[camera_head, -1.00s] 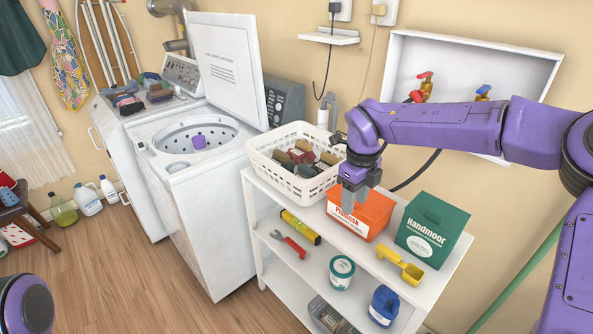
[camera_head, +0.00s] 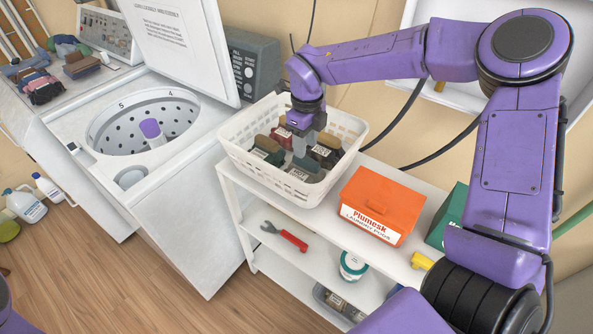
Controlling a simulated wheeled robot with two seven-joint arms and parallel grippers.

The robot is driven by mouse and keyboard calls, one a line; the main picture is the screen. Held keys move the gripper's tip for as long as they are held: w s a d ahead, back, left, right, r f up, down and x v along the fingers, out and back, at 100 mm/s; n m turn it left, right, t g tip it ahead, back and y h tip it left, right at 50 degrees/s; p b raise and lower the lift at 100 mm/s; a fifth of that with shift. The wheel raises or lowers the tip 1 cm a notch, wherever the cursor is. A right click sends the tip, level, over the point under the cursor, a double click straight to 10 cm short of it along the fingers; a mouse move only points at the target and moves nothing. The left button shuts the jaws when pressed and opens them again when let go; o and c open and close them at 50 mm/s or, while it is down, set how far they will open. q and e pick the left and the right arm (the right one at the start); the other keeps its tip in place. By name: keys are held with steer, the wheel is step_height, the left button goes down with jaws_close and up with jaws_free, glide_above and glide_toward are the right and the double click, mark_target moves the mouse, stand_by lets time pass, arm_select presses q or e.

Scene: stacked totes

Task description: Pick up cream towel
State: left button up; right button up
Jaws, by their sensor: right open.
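A white slatted basket (camera_head: 240,152) stands on the top shelf of the cart. I cannot make out a clearly cream towel; the gripper hides part of the pile. My right gripper (camera_head: 302,147) points down into the basket, open, its fingers among the cloths. I cannot tell whether they touch any cloth. My left gripper is out of view.
An orange box (camera_head: 378,207) stands right of the basket, with a green box (camera_head: 445,215) beyond it. The open washer (camera_head: 165,215) is to the left. A red-handled wrench (camera_head: 292,240) and a tub (camera_head: 353,266) lie on the lower shelf.

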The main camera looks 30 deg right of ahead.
mark_target(306, 160)
steer(key=f, duration=0.2)
steer(key=f+p, duration=0.1)
steer(key=f, duration=0.1)
steer(key=w+f+p, duration=0.1)
steer(key=f, duration=0.1)
steer(key=shift+d+f, duration=0.15)
steer(key=shift+d, duration=0.25)
steer(key=shift+f, duration=0.25)
steer(key=shift+s, duration=0.2)
jaws_close()
stand_by(0.5)
